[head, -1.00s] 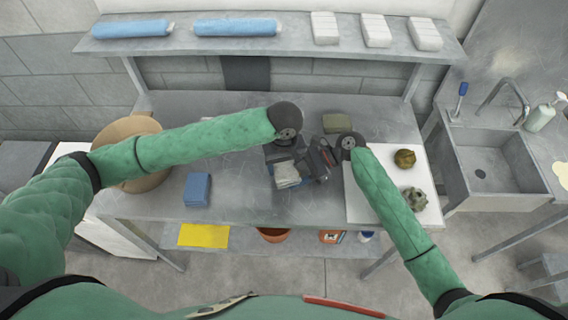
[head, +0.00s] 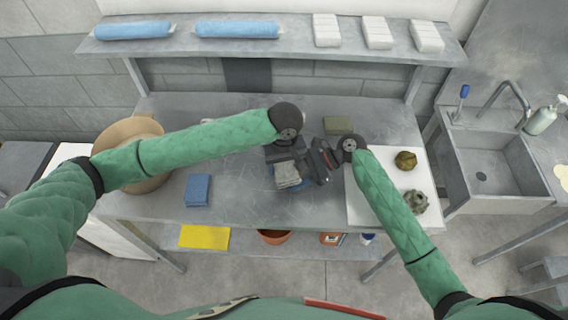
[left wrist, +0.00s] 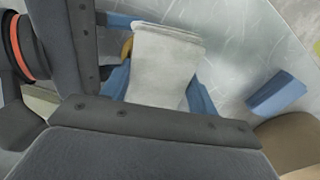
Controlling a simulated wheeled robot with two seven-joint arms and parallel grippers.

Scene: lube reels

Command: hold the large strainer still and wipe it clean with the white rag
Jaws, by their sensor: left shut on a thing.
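My left gripper (head: 284,158) is over the middle of the steel table, shut on the white rag (head: 287,177). The rag also shows between the dark fingers in the left wrist view (left wrist: 162,65), folded and hanging flat. A blue thing (left wrist: 200,100) sits under and around the rag. It may be the large strainer, but the rag and grippers hide most of it. I cannot tell whether the rag touches it. My right gripper (head: 322,162) is close beside the left one, at the same spot. Its fingertips are too hidden to tell whether they hold the blue thing.
A blue block (head: 197,190) lies left of the grippers, and a tan bowl (head: 150,180) stands farther left. A green block (head: 338,125) lies behind. A white board (head: 378,207) at right carries two round lumps. A shelf (head: 270,48) runs above the table's back.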

